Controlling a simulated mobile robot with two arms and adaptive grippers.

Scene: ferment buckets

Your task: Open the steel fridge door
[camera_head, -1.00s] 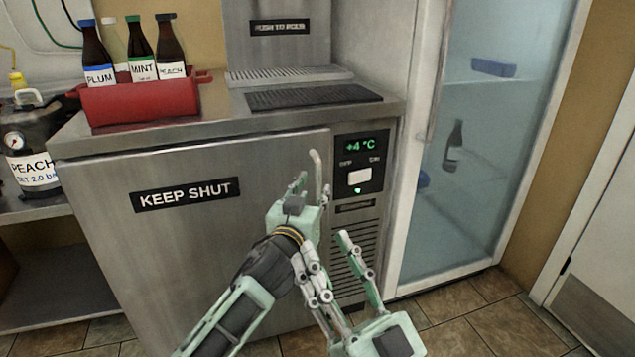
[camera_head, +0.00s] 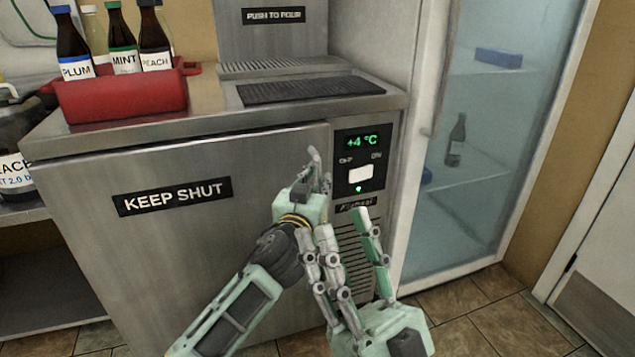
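The steel fridge door (camera_head: 150,255) fills the lower left of the head view, below the counter, with a black KEEP SHUT label (camera_head: 172,196). It looks closed or nearly so; I cannot tell if there is a small gap at its right edge.
A control panel (camera_head: 361,159) reading +4 °C is right of the handle. A glass-fronted cabinet (camera_head: 480,200) stands further right. A red bottle carrier (camera_head: 125,97) and a dark drip mat (camera_head: 310,90) are on the counter. Tiled floor (camera_head: 470,303) shows at lower right.

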